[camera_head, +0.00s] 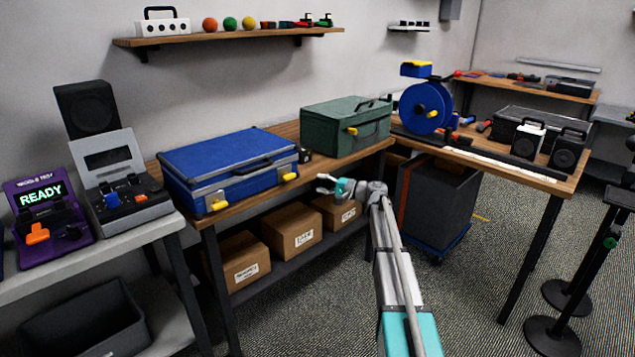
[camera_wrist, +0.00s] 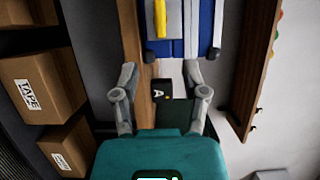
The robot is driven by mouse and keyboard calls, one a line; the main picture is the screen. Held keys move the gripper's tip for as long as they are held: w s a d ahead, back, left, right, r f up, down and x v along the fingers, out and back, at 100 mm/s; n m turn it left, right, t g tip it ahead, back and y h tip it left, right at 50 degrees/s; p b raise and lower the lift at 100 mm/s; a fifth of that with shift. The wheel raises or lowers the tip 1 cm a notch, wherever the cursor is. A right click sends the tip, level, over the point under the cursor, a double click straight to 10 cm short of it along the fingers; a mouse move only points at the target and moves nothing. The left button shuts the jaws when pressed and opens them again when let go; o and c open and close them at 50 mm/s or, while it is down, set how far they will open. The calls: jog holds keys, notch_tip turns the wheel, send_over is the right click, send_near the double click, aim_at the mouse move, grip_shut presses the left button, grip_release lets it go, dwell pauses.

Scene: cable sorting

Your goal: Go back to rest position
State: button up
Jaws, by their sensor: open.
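My gripper (camera_head: 333,187) is at the end of my teal and white arm, in front of the wooden workbench. In the wrist view my gripper (camera_wrist: 161,86) has its two fingers wide apart with nothing between them. A blue case (camera_head: 228,168) with yellow latches lies on the bench to the left of my gripper. A green case (camera_head: 347,128) stands on the bench behind it.
Cardboard boxes (camera_head: 292,229) stand on the shelf below the bench. A grey bin (camera_head: 436,195) on a blue dolly is right of my arm. A blue reel (camera_head: 426,107) stands on the right bench. Posts (camera_head: 568,299) stand at far right. The carpet (camera_head: 478,262) between is clear.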

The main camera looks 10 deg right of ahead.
jog(key=s+a+f+n+g+h, duration=0.25)
jog(key=s+a+f, duration=0.35)
jog(key=s, duration=0.3)
jog(key=s+a+f+n+g+h, duration=0.2)
jog(key=s+a+f+g, duration=0.3)
jog(key=s, duration=0.4)
jog(key=s+d+f+n+g+h, duration=0.1)
jog(key=s+f+h, duration=0.2)
jog(key=s, duration=0.4)
jog(key=s+f+n+g+h, duration=0.1)
jog(key=s+f+h, duration=0.15)
jog(key=s, duration=0.55)
jog(key=s+d+f+n+g+h, duration=0.1)
jog(key=s+f+g+h, duration=0.1)
jog(key=s+h, duration=0.35)
notch_tip(320, 180, up, 26)
jog(key=s+y+p, duration=0.1)
jog(key=p, duration=2.5)
jog(key=shift+s+r+p, duration=0.2)
jog(key=shift+s+p, duration=0.1)
jog(key=shift+s, duration=0.05)
jog(key=shift+t, duration=0.25)
